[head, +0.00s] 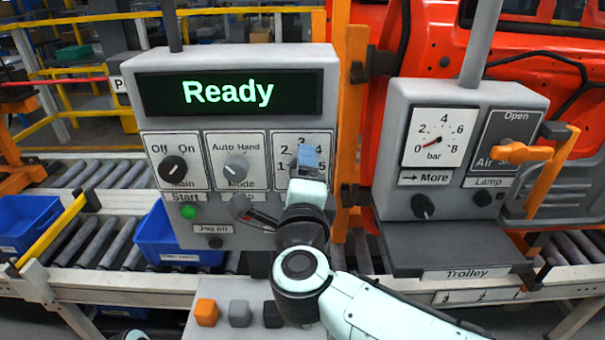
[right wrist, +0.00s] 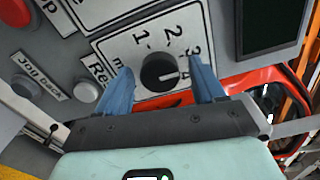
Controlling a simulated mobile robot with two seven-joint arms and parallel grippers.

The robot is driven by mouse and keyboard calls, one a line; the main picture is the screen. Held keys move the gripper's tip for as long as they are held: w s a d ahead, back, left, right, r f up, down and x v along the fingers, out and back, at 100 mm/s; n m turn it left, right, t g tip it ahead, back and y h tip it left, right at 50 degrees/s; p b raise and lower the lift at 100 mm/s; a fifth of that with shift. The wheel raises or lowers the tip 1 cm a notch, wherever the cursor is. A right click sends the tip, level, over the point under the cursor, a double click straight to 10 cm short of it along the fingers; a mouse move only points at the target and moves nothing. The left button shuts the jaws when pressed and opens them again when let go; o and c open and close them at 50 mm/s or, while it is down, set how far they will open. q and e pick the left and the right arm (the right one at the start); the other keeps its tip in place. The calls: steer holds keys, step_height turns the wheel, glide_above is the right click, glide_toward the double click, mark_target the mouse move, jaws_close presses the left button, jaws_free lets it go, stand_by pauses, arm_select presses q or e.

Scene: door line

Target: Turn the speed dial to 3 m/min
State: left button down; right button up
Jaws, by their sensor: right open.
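The speed dial (right wrist: 160,72) is a black round knob on a white plate (right wrist: 118,50) numbered from 1 upward, seen in the right wrist view. Its white mark points right in that view, toward about the 4. My right gripper (right wrist: 161,80) is open, with one blue finger on each side of the knob; I cannot tell whether they touch it. In the head view, my right gripper (head: 307,160) covers the dial and part of its plate (head: 283,146). The display (head: 230,93) reads "Ready" in green. My left gripper is not in view.
The panel also carries a Main knob (head: 173,168), a Mode knob (head: 236,167) and a green Start button (head: 189,211). A second box with a pressure gauge (head: 436,137) and an orange handle (head: 523,152) stands to the right. Blue bins (head: 165,240) sit on rollers below.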

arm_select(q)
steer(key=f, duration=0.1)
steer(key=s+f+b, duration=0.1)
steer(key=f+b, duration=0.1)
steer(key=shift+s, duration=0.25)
arm_select(e)
steer(key=s, duration=1.3)
steer(key=shift+s, duration=0.1)
